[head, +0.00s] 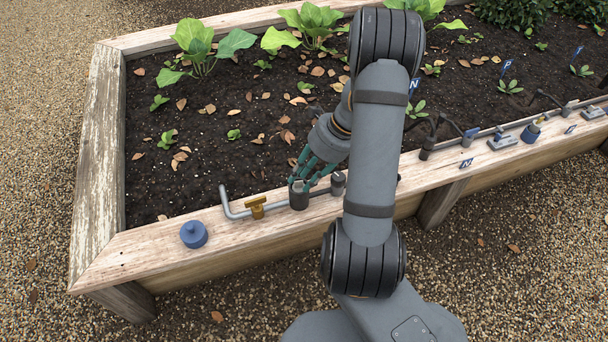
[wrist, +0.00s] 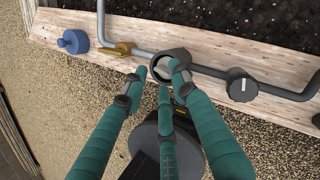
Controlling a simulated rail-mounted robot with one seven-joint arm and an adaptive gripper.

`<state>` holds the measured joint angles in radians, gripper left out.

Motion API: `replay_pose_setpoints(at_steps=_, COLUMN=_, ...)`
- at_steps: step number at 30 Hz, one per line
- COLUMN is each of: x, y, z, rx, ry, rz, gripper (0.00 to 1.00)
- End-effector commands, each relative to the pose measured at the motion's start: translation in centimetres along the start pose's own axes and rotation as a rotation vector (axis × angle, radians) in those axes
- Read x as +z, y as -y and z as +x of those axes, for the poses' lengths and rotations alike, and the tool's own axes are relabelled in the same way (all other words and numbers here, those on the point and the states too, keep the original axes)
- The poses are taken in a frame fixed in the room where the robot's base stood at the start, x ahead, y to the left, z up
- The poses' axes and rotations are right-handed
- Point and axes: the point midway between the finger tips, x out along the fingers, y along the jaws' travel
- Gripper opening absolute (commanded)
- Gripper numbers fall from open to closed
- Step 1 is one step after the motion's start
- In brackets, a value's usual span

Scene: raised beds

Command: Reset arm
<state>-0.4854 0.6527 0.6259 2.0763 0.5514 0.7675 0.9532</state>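My gripper (head: 305,180) has three teal fingers and hangs over the front plank of the raised bed, at an open grey cup (head: 298,198) on the pipe. In the wrist view, the fingertips of my gripper (wrist: 159,80) stand apart at the near side of the grey cup (wrist: 158,73), with nothing visibly held between them. I cannot tell whether a fingertip touches the cup's rim. My arm reaches up from the base and bends down over the bed, hiding part of the plank and pipe.
A blue knobbed cap (head: 194,235) sits on the plank, left of a brass valve handle (head: 256,207) on the grey pipe (head: 235,213). A grey knob (wrist: 242,87) is right of the cup. Leafy plants (head: 203,50) grow behind. Gravel in front is clear.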

Motion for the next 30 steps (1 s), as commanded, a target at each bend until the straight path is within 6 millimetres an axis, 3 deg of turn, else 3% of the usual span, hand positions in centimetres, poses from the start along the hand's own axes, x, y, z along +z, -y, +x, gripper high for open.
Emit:
replay_pose_setpoints(at_steps=4, x=0.0, y=0.0, z=0.0, rx=0.0, ry=0.0, rz=0.0, gripper=0.28)
replay_pose_setpoints(at_steps=13, x=0.0, y=0.0, z=0.0, rx=0.0, ry=0.0, rz=0.0, gripper=0.46)
replay_pose_setpoints(at_steps=23, x=0.1, y=0.0, z=-0.1, rx=0.0, ry=0.0, rz=0.0, gripper=0.46)
replay_pose_setpoints(at_steps=30, x=0.7, y=-0.3, z=-1.5, rx=0.0, ry=0.0, rz=-0.001, gripper=0.46)
